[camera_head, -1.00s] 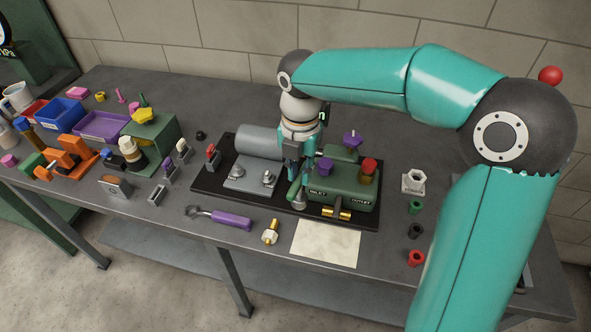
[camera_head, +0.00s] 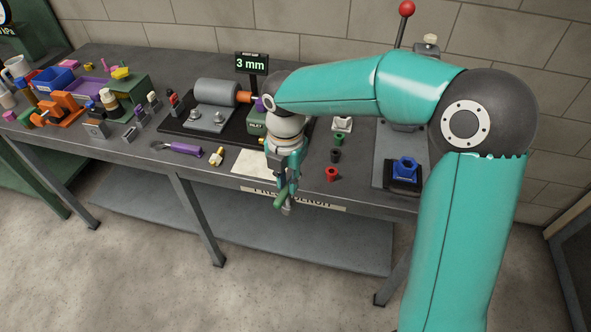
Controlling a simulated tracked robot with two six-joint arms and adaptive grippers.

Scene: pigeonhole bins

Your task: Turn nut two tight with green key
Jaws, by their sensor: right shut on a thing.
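My right gripper (camera_head: 284,178) is shut on the green key (camera_head: 280,200), a tool with a green handle and a grey end pointing down. It holds the key in front of the bench's front edge, apart from the machine. Two silver nuts or bolt heads, one at left (camera_head: 195,115) and one at right (camera_head: 219,117), sit on the grey foot of the motor (camera_head: 216,92). I cannot tell which nut is number two. The green inlet block (camera_head: 255,122) is mostly hidden behind my right arm. My left gripper is not in view.
A purple-handled tool (camera_head: 184,148) and a brass fitting (camera_head: 216,157) lie left of a pale sheet (camera_head: 248,164). A display (camera_head: 252,64) reads 3 mm. Green, black and red (camera_head: 332,174) sockets stand right of the gripper. A blue part (camera_head: 405,168) stands farther right.

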